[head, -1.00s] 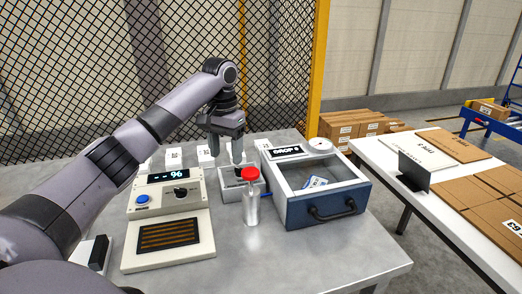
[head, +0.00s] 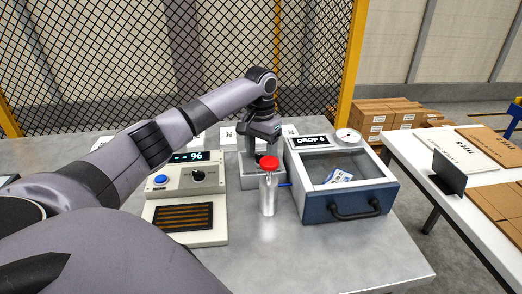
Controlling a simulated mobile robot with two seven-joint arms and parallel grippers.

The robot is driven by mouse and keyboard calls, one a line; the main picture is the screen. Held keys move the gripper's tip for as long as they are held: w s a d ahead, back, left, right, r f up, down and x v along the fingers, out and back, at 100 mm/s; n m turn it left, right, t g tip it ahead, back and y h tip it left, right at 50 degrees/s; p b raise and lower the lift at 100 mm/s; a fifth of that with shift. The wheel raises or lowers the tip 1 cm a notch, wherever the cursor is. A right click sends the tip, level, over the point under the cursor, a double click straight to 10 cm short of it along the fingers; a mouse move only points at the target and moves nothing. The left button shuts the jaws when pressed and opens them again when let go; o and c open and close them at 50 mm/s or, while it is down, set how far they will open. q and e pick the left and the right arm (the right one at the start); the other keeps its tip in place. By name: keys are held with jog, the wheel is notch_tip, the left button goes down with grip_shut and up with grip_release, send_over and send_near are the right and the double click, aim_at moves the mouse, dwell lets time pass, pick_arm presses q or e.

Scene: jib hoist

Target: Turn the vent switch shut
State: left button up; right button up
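A beige control box (head: 178,189) stands on the metal table left of centre. It has a lit display reading 96, a blue button (head: 160,180) and a black rotary knob (head: 198,176). A small blue lever (head: 285,185) sits at the left side of the DROP box (head: 318,209). I cannot tell which of these is the vent switch. My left gripper (head: 263,150) points down over a grey holder (head: 248,183), behind a red-capped bottle (head: 268,195). Its fingers look apart; their tips are partly hidden. My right gripper is out of view.
The DROP box has a clear lid, a black handle and a round gauge (head: 348,137); a packet lies inside. A slatted pad (head: 184,219) lies before the control box. The table's front right is clear. A white table (head: 430,172) with cardboard stands at the right.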

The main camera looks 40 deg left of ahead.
pick_arm(q)
jog(key=c, duration=1.1)
jog(key=shift+o, duration=0.3)
jog(key=shift+m, duration=0.3)
jog(key=m, duration=0.3)
jog(key=shift+m, duration=0.3)
jog(key=m, duration=0.9)
jog(key=shift+w, duration=0.1)
jog(key=shift+m, duration=2.3)
